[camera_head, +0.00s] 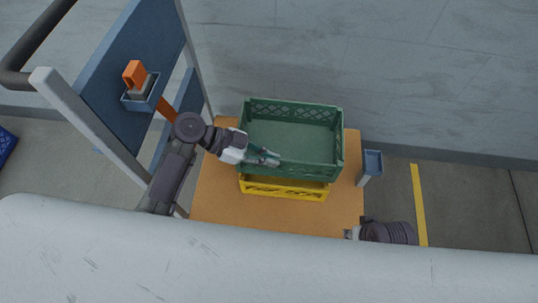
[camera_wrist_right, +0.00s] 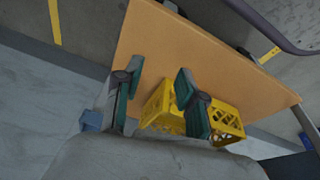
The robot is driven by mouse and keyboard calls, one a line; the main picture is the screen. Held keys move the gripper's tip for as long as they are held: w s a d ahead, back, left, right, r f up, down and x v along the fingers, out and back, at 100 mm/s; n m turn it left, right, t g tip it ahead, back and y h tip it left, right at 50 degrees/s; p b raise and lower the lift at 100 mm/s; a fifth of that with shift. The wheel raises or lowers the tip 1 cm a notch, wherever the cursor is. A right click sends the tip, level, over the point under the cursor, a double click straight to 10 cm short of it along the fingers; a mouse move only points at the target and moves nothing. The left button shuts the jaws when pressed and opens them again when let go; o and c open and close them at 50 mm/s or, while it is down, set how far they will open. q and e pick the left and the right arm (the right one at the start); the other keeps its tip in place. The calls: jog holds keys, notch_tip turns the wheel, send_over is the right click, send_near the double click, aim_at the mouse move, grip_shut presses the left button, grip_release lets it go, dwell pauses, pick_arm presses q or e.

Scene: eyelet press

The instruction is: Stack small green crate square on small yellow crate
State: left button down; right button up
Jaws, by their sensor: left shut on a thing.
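The small green crate (camera_head: 290,168) is upright and empty, directly above the small yellow crate (camera_head: 284,190). Only the front of the yellow crate shows below it in the head view. Whether the two rims touch or sit square is hard to tell. My left gripper (camera_head: 266,158) is shut on the green crate's wall near its front left corner. My right gripper (camera_wrist_right: 160,85) is open and empty in the right wrist view, with the yellow crate (camera_wrist_right: 165,108) beyond its fingers. In the head view it is mostly hidden at the table's front right.
The crates stand on an orange-brown table top (camera_head: 215,205), bare at the front and left. A blue-grey panel (camera_head: 130,75) with an orange-handled item (camera_head: 135,74) rises at the left. A small blue box on a post (camera_head: 372,162) stands at the right edge.

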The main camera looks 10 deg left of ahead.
aim_at(269, 169)
pick_arm(q)
jog(key=shift+f+b, duration=0.35)
jog(key=shift+f, duration=0.1)
jog(key=shift+f+b, duration=0.55)
jog(key=shift+f, duration=0.2)
jog(key=shift+f+b, duration=0.45)
jog(key=shift+f, duration=0.1)
jog(key=shift+f+b, duration=0.45)
jog(key=shift+f, duration=0.05)
pick_arm(e)
jog(key=v, duration=0.6)
jog(key=shift+d, duration=0.1)
pick_arm(q)
jog(key=shift+f+b, duration=0.75)
pick_arm(e)
jog(key=shift+w+a+r+t+y, duration=0.25)
jog(key=shift+w+t, duration=0.3)
jog(key=shift+w, duration=0.35)
jog(key=shift+w+a+r+t, duration=0.15)
jog(key=shift+w+a+t, duration=0.15)
jog(key=shift+w+t, duration=0.45)
jog(key=shift+w+a+r+t+y, duration=0.15)
jog(key=shift+w+a+t, duration=0.2)
jog(key=shift+w, duration=0.75)
pick_arm(q)
jog(key=c, duration=1.3)
grip_release()
jog(key=shift+o, duration=0.3)
jog(key=shift+f, duration=0.1)
